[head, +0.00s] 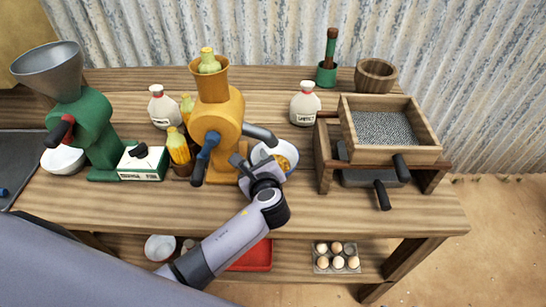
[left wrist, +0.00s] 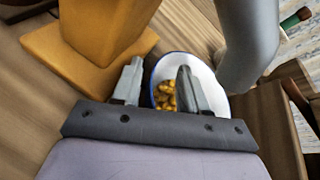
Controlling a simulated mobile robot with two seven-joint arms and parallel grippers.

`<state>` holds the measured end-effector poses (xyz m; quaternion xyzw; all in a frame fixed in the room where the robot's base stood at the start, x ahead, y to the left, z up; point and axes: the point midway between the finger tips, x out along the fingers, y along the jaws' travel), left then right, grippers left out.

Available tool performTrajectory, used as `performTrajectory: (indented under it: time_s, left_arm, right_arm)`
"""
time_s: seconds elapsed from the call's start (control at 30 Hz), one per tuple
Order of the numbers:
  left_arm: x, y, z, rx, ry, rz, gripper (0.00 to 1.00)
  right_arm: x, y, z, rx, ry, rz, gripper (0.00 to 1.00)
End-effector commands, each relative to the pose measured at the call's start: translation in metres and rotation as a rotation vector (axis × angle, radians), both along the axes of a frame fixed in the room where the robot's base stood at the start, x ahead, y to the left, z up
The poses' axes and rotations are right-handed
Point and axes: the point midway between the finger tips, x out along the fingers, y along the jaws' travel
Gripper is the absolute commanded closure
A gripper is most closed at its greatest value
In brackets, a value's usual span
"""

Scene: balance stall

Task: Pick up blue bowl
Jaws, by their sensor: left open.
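A white bowl with a blue rim (head: 289,148) sits on the wooden table, beside the base of the orange grinder (head: 217,125) and under its grey spout (head: 260,134). Yellow kernels lie in the bowl. My left gripper (head: 254,168) is open at the bowl's near side and partly hides it. In the left wrist view the bowl (left wrist: 208,75) shows between and behind the fingers of the left gripper (left wrist: 158,78). One finger overlaps its near rim in the picture; I cannot tell whether they touch. My right gripper is not in view.
The orange grinder also shows close by in the left wrist view (left wrist: 100,25), with its spout (left wrist: 248,45) above the bowl. A wooden sifter box (head: 440,155) stands to the right. A green grinder (head: 90,125) and a carton (head: 142,164) are left. The table's front strip is bare.

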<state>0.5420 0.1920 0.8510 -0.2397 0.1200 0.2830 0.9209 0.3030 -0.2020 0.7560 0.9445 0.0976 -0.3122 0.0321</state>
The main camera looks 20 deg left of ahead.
Motion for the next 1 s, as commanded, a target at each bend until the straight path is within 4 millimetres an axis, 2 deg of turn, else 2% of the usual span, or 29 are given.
performTrajectory:
  time_s: [0.17,0.2,0.27,0.3,0.33,0.77,1.0]
  left_arm:
    - [-0.0002,-0.0005,-0.0001,0.000,-0.001,-0.001,0.57]
    - [-0.0002,-0.0005,-0.0001,0.000,-0.001,-0.001,0.60]
    - [-0.0002,-0.0005,-0.0001,0.000,-0.001,-0.001,0.80]
    - [-0.0002,-0.0004,-0.0002,-0.001,0.001,0.000,0.93]
    - [-0.0002,-0.0004,-0.0002,-0.001,0.001,0.000,1.00]
    - [0.0006,0.0004,0.0003,0.000,0.000,0.000,1.00]
    - [0.0091,0.0033,0.0082,0.000,-0.002,0.000,1.00]
  right_arm:
    - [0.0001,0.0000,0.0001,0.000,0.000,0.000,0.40]
    - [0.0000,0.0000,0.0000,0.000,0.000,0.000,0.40]
    - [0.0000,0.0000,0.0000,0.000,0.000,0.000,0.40]
    - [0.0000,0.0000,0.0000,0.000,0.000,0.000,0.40]
    - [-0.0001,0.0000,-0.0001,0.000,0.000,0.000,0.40]
    - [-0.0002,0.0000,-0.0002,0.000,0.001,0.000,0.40]
    - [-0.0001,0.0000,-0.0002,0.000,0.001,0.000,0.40]
